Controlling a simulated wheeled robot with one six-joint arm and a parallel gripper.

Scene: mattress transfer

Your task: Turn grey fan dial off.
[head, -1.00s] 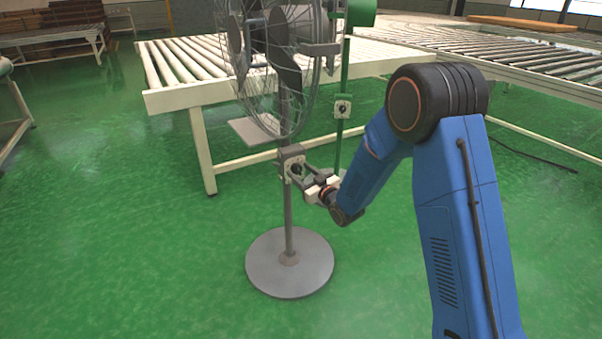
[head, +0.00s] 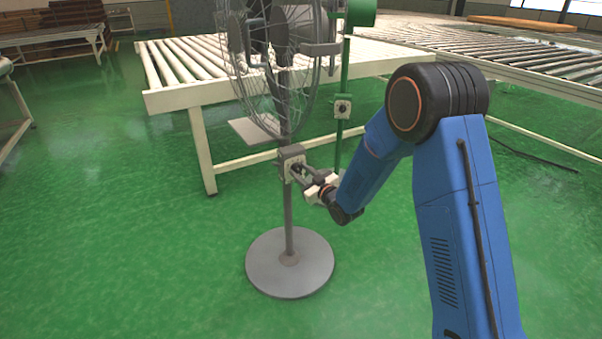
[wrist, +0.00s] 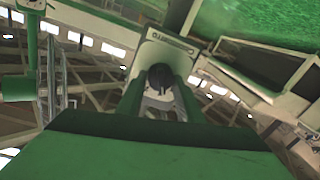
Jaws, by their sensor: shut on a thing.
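The grey fan (head: 285,60) stands on a pole with a round grey base (head: 290,263). Its control box (head: 289,158) is on the pole below the fan cage. My gripper (head: 300,172) reaches the box from the right. In the wrist view, my gripper (wrist: 160,88) has a finger on each side of the dark dial (wrist: 160,74) and is shut on it. The dial sits on the light face plate (wrist: 174,48) of the box, which bears a small printed label. The dial's pointer setting cannot be read.
A green fan (head: 361,12) with its own dial box (head: 343,110) stands just behind, to the right. A roller conveyor (head: 200,92) runs behind the grey fan. Open green floor (head: 130,250) lies to the left and front.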

